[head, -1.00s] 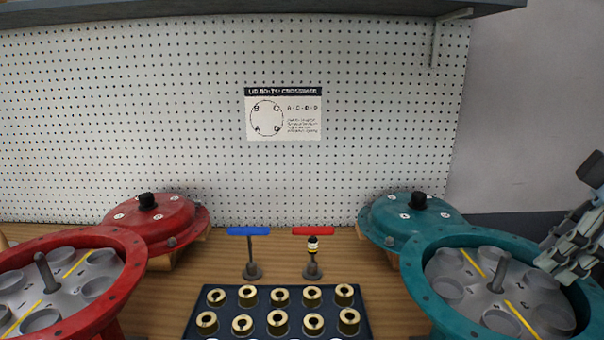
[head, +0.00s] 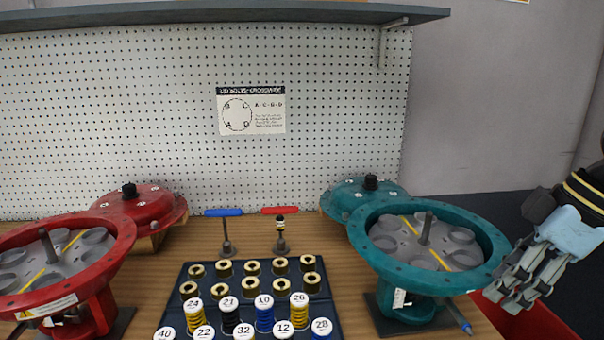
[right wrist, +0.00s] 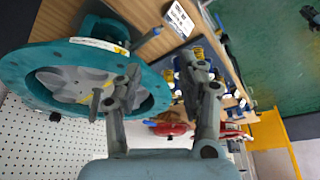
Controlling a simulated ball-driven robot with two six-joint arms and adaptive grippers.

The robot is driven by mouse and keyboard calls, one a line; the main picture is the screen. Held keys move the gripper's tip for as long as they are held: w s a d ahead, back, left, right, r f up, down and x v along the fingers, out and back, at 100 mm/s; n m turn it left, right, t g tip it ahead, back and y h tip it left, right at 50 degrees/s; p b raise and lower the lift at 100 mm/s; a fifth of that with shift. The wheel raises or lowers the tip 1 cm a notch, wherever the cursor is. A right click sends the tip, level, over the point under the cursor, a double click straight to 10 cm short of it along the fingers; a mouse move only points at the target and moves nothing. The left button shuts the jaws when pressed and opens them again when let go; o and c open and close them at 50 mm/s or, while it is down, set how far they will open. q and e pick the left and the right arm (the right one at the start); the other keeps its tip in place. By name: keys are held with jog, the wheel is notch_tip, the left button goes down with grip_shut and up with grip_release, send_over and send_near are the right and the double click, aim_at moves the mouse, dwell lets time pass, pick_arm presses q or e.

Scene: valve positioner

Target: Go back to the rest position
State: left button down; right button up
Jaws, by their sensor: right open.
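My right gripper (head: 522,272) is at the right of the head view, beside the teal valve body (head: 370,250) and apart from it. Its fingers are spread and nothing is between them. In the right wrist view the right gripper (right wrist: 160,95) is open, with the teal valve body (right wrist: 40,75) beyond its left finger. My left gripper is not in the head view.
A red valve body (head: 120,235) stands at the left. Red (head: 150,205) and teal (head: 345,197) lids lie behind. Blue (head: 223,212) and red (head: 280,210) T-handles stand behind the dark tray (head: 175,300) of brass bushings and numbered springs. A red surface (head: 540,322) lies below the right gripper.

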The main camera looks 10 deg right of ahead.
jog(key=s+a+f+m+h, duration=0.2)
jog(key=s+a+f+m, duration=0.25)
jog(key=s, duration=0.25)
jog(key=s+a+f+m+h, duration=0.25)
jog(key=s+f+m, duration=0.2)
jog(key=s, duration=0.35)
notch_tip(320, 180, down, 32)
jog(key=s+d+f+b, duration=0.1)
jog(key=s+d+b, duration=0.1)
jog(key=b, duration=0.3)
pick_arm(q)
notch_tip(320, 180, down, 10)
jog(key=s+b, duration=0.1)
jog(key=b, duration=0.3)
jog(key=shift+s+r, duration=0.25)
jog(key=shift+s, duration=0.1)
pick_arm(e)
jog(key=s+f+g, duration=0.2)
jog(key=s+f, duration=1.6)
jog(key=f, duration=0.1)
jog(key=shift+d, duration=0.45)
jog(key=shift+y, duration=0.25)
